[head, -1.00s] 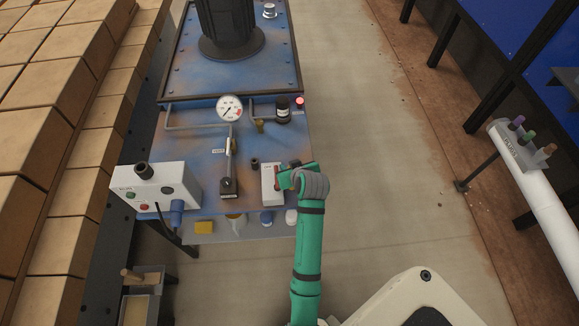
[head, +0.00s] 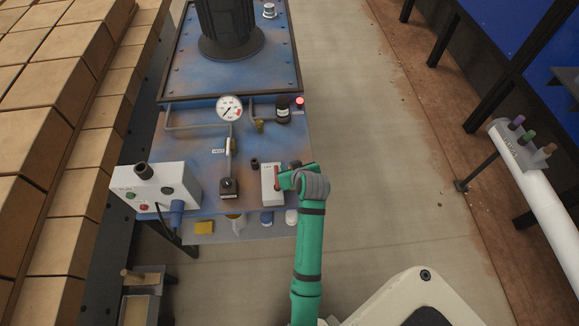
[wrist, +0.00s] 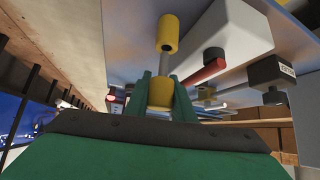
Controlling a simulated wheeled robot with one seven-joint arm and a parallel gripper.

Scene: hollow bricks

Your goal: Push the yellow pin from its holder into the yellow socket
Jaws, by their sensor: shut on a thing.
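In the wrist view my gripper (wrist: 162,88) is shut on a yellow pin (wrist: 161,94), its yellow end between the two green fingers. A thin grey shaft runs from it up to a yellow cylinder (wrist: 168,34), which looks like the yellow socket. Shaft and cylinder line up and appear to meet; how deep the shaft sits in it I cannot tell. In the head view my gripper (head: 288,178) is at the right edge of the blue bench, beside a white box (head: 268,186) with a red lever (head: 277,182). The pin is hidden there by my gripper.
The blue bench (head: 190,145) carries a gauge (head: 230,108), a grey control box (head: 160,187) and a black valve block (head: 229,187). A rack (head: 520,148) with purple, green and brown pins stands at the right.

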